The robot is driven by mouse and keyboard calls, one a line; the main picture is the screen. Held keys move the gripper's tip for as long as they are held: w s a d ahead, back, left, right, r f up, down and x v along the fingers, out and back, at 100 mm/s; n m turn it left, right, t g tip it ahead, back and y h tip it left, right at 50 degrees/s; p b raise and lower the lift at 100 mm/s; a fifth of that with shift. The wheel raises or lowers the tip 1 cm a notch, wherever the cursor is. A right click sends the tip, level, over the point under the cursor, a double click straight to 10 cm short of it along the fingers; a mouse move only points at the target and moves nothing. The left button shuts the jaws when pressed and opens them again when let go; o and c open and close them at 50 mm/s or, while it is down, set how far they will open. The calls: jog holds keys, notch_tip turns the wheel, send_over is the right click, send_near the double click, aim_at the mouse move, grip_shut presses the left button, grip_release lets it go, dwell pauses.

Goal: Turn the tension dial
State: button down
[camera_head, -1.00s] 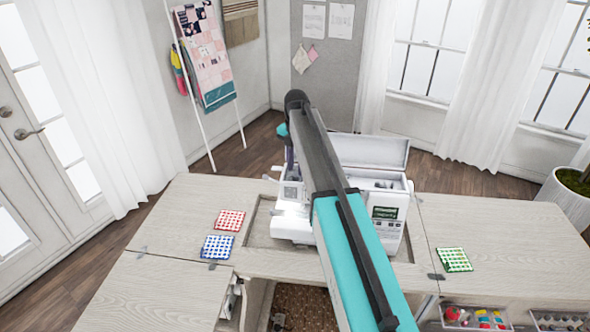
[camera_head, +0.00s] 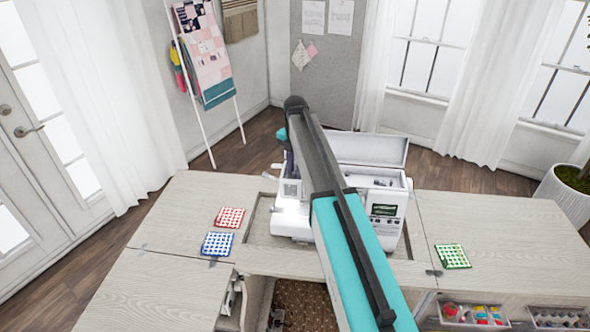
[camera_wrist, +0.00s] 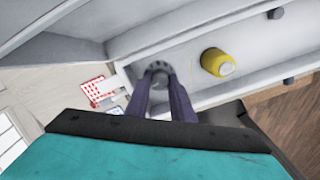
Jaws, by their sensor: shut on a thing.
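The white sewing machine (camera_head: 386,226) stands in the cabinet's opening, partly hidden behind my arm, with its top lid raised. In the wrist view, the tension dial (camera_wrist: 159,67) is a small round grey knob with dark marks around it, set in the machine's pale top. My gripper (camera_wrist: 160,77) has its two dark fingers shut on the dial, one on each side. The fingers partly cover the dial, so its setting cannot be read. In the head view the fingers and the dial are hidden behind my arm.
A yellow thread spool (camera_wrist: 214,61) stands close to the right of the dial. Red (camera_head: 229,217), blue (camera_head: 217,244) and green (camera_head: 452,256) patterned cloth squares lie on the cabinet top (camera_head: 510,230). The raised lid (camera_head: 372,148) is behind my arm.

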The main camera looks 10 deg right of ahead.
jog(key=shift+m, duration=0.4)
jog(key=m+b, duration=0.2)
jog(key=m, duration=0.2)
jog(key=m+b, duration=0.2)
jog(key=m, duration=0.4)
jog(key=m+b, duration=0.1)
jog(key=m, duration=0.6)
dwell(0.4)
jog(key=c, duration=1.8)
grip_release()
jog(key=shift+r, duration=0.2)
